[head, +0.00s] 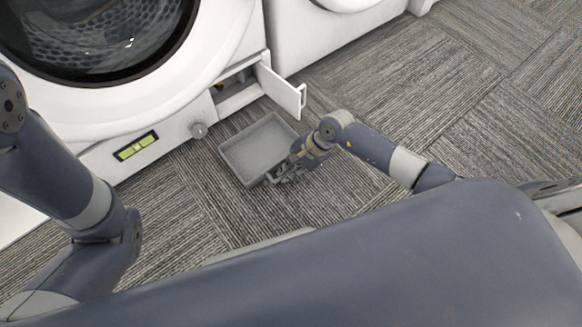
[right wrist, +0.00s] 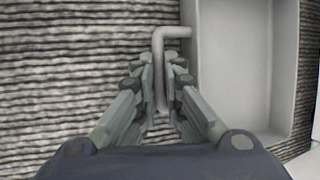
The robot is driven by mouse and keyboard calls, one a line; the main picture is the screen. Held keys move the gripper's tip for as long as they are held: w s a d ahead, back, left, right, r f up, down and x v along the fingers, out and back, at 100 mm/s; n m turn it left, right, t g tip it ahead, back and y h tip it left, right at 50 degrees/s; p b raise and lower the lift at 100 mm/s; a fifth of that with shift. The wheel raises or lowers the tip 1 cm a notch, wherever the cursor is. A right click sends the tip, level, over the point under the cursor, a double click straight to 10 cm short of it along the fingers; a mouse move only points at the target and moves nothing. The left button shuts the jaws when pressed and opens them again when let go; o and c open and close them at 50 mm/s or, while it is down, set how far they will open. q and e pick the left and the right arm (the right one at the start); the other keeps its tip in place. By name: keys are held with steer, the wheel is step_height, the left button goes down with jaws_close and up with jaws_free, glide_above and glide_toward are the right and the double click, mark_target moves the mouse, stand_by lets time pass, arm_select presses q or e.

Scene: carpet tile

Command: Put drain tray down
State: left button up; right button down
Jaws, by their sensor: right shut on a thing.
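The drain tray (head: 258,148) is a shallow grey rectangular tray in front of the washing machine's lower panel. It also shows in the right wrist view (right wrist: 233,65), with its grey bar handle (right wrist: 172,33) sticking out from one side. My right gripper (head: 285,172) is shut on that handle at the tray's near right side. In the right wrist view its fingers (right wrist: 160,90) close around the handle from both sides. I cannot tell whether the tray touches the carpet. My left arm shows at the left of the head view, but its gripper is out of view.
The washing machine (head: 215,40) stands at the back left, with a small hatch door (head: 283,92) open above the tray. A round knob (head: 198,130) and a green level (head: 136,146) are on its lower front. A second white machine (head: 315,35) stands beside it. Carpet (head: 420,90) to the right is clear.

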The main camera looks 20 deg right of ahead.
steer(key=shift+r, duration=0.15)
steer(key=c, duration=1.7)
jaws_free()
